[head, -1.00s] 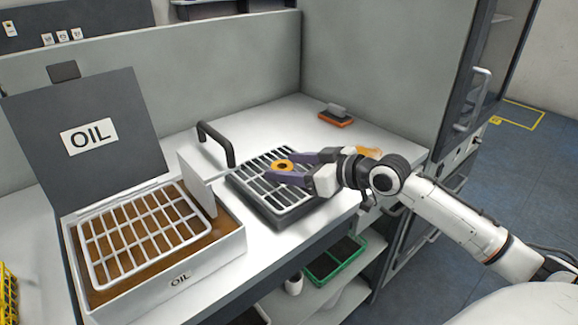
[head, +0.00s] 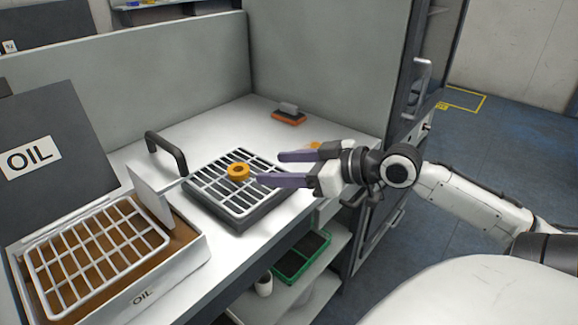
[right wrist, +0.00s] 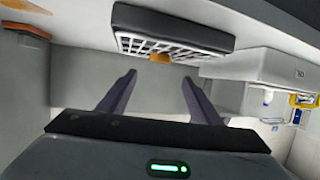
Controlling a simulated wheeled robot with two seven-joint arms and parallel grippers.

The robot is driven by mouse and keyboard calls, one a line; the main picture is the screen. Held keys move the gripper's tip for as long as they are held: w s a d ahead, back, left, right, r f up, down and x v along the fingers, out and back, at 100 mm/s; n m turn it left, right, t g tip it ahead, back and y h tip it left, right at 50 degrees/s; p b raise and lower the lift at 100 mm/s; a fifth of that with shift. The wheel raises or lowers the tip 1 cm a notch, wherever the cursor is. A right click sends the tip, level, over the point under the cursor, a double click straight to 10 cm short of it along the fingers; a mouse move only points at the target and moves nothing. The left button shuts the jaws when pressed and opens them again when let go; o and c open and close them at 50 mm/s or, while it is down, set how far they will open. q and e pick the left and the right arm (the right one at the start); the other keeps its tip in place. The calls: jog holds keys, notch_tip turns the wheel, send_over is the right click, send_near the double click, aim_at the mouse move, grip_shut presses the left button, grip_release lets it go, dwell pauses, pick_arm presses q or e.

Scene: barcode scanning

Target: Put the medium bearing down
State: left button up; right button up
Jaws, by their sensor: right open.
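The medium bearing (head: 238,172) is an orange ring with a dark centre. It lies on the grey slatted rack (head: 215,208) on the bench. It also shows in the right wrist view (right wrist: 160,57), in front of the rack (right wrist: 200,35) and beyond the fingertips. My right gripper (head: 254,168) is open, with its two purple fingers pointing left, just to the right of the bearing. The fingers are spread and empty in the right wrist view (right wrist: 157,76). My left gripper is not in view.
A white OIL box (head: 196,256) with a wire basket (head: 95,250) and raised dark lid (head: 55,140) stands on the left. A black handle (head: 167,146) rises behind the rack. An orange-based brush (head: 288,117) lies at the back. A green bin (head: 300,257) sits below.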

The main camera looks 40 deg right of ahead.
jog(key=shift+v, duration=0.95)
dwell(0.7)
